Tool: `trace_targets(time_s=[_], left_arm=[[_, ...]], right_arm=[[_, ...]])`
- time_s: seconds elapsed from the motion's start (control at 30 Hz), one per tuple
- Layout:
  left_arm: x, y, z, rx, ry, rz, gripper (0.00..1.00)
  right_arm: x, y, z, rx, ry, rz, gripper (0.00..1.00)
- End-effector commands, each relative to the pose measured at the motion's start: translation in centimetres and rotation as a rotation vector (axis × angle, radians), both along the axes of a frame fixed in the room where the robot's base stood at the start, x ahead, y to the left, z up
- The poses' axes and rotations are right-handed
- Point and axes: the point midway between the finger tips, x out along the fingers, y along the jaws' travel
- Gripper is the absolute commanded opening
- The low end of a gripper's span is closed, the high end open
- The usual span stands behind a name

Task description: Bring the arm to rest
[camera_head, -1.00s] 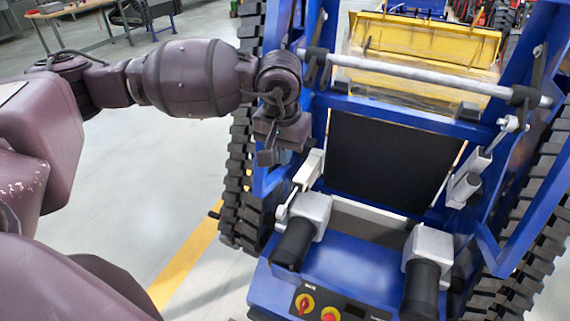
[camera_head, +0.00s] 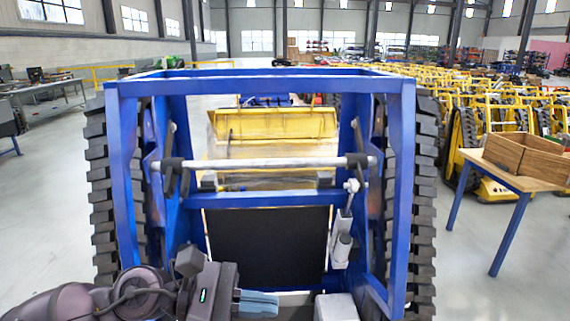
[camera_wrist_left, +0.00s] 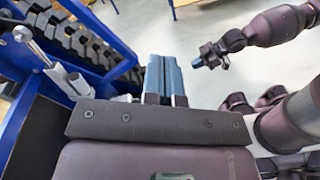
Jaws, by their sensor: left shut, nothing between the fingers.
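My left gripper (camera_head: 258,303) is low in the head view, pointing right, with its pale blue fingers together and nothing between them. In the left wrist view the same two fingers (camera_wrist_left: 163,72) lie side by side, closed. My left arm (camera_head: 60,303) is folded in along the bottom left edge of the head view. In the left wrist view my other arm shows at upper right, ending in a small gripper (camera_wrist_left: 206,57); its jaws are too small to read. That right gripper is outside the head view.
A blue tracked carrier frame (camera_head: 262,84) with a grey crossbar (camera_head: 270,163) and black panel (camera_head: 266,246) stands just ahead. A yellow bucket (camera_head: 275,125) is beyond it. A table (camera_head: 505,175) with a wooden crate (camera_head: 526,157) stands at right. Floor at left is open.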

Motion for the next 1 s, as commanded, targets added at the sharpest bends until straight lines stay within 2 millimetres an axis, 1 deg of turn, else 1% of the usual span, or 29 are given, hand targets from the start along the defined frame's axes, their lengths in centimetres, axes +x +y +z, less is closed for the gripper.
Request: trace_targets(time_s=[0.03, 0.1, 0.17, 0.23, 0.33, 0.47, 0.57, 0.6, 0.67, 0.73, 0.77, 0.8, 0.87, 0.9, 0.93, 0.97, 1.0], left_arm=[[0.1, -0.2, 1.0, -0.108, 0.11, 0.057, 0.0], [0.6, 0.1, 2.3, -0.252, 0.267, 0.137, 0.0], [1.3, 0.7, 3.2, -0.375, 0.406, 0.203, 0.0], [2.3, 1.8, 3.9, -0.519, 0.568, 0.281, 0.0], [3.7, 4.0, 4.2, -0.726, 0.802, 0.387, 0.0], [5.5, 7.8, 3.0, -1.0, 1.107, 0.524, 0.0], [6.2, 10.9, 0.9, -1.216, 1.335, 0.626, 0.0], [6.4, 12.3, -0.2, -1.304, 1.424, 0.666, 0.0], [6.3, 14.2, -2.0, -1.44, 1.553, 0.727, 0.0], [5.8, 16.3, -4.5, -1.601, 1.698, 0.799, 0.0], [5.5, 17.2, -5.6, -1.673, 1.757, 0.829, 0.0], [4.8, 18.3, -7.1, -1.768, 1.833, 0.871, 0.0], [3.6, 19.9, -9.5, -1.918, 1.941, 0.934, 0.0], [2.6, 20.8, -11.2, -2.02, 2.007, 0.978, 0.0], [1.8, 21.4, -12.4, -2.098, 2.054, 1.011, 0.0], [0.9, 22.0, -13.5, 2.1, -2.025, -1.007, 0.0], [-0.4, 22.6, -15.0, 2.039, -1.923, -0.972, 0.0]], right_arm=[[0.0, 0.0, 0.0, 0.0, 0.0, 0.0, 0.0], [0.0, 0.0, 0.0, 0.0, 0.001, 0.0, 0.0], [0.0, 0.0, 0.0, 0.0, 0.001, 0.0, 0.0], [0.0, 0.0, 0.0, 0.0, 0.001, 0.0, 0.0], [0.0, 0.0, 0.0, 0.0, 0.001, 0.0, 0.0], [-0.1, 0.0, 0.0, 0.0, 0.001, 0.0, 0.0], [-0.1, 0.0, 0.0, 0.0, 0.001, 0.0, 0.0], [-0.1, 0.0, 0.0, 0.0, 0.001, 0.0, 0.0], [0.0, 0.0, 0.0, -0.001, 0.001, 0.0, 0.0], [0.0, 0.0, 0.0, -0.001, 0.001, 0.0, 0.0], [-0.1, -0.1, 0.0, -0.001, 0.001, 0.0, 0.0], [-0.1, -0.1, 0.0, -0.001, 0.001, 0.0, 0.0], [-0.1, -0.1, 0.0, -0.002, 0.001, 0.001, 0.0], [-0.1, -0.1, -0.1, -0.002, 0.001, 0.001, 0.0], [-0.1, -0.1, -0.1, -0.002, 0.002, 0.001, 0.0], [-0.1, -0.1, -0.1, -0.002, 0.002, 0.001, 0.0], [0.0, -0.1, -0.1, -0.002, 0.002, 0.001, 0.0]])
